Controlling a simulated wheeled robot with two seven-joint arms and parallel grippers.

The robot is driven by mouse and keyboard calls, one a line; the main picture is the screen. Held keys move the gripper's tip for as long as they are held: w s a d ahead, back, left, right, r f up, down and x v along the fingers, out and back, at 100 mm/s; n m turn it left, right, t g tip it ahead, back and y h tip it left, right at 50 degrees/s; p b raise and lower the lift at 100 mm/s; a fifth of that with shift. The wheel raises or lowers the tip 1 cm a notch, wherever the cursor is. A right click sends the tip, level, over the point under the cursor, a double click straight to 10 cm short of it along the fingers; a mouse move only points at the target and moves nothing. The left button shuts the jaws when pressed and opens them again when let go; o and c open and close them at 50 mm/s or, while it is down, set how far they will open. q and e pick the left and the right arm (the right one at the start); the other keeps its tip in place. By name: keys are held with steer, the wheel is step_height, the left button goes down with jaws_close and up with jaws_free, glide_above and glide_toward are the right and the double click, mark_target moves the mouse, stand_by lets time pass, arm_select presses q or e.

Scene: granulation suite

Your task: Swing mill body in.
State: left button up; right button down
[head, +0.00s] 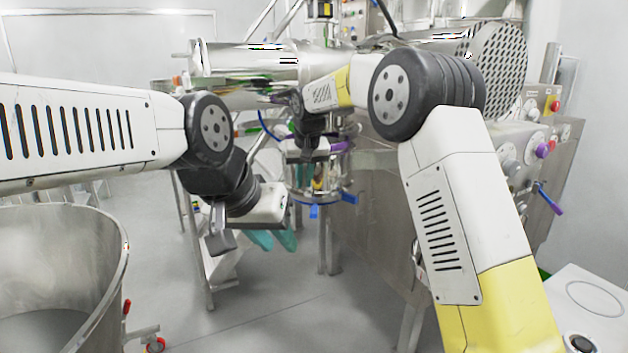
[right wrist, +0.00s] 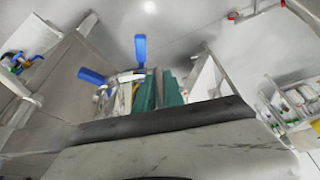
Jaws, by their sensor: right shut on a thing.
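The mill body (head: 325,182) is a shiny steel cylinder hanging under the machine at the centre of the head view, with blue clamp handles (head: 316,211) at its lower rim. My right gripper (head: 310,157) is at its upper part, shut beside a purple handle (head: 340,146); the grip itself is partly hidden by the gripper. In the right wrist view two blue handles (right wrist: 140,50) show beyond a dark band and a grey surface close to the camera. My left gripper (head: 252,226) is lower and to the left, apart from the mill body, with its jaws seemingly apart and empty.
A large steel bowl (head: 120,245) on red-braked castors stands at the lower left. The steel machine cabinet (head: 375,215) with knobs and a perforated drum end (head: 497,58) fills the right. The floor between is clear.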

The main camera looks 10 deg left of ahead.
steer(key=c, duration=1.5)
jaws_free()
steer(key=shift+o, duration=0.2)
steer(key=v, duration=0.7)
steer(key=shift+s+r, duration=0.15)
steer(key=shift+r, duration=0.2)
